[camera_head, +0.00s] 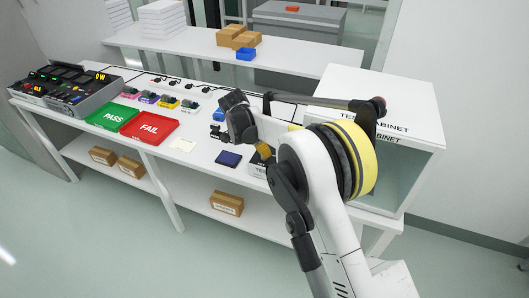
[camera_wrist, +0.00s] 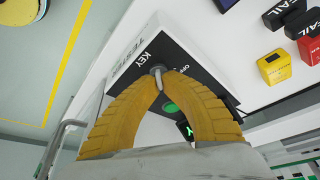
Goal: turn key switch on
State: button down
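The tester box (camera_wrist: 130,62) fills the middle of the wrist view. It has a white side lettered TESTER and a black top with KEY and OFF markings. The grey metal key (camera_wrist: 157,76) of the key switch stands up from the black top. My gripper (camera_wrist: 158,72) has its two yellow fingertips closed on the key, one on each side. A green button (camera_wrist: 170,107) shows between the fingers, on the same panel. In the head view my arm mostly hides the tester box (camera_head: 257,168). The key's exact turn angle is hard to tell.
On the bench lie a green PASS tray (camera_head: 108,116), a red FAIL tray (camera_head: 150,126) and a dark blue pad (camera_head: 228,159). A white test cabinet (camera_head: 385,115) stands close on the right. A yellow block (camera_wrist: 275,68) shows right in the wrist view.

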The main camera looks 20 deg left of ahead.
dwell(0.4)
jog(key=c, duration=1.6)
grip_release()
jog(key=v, duration=1.2)
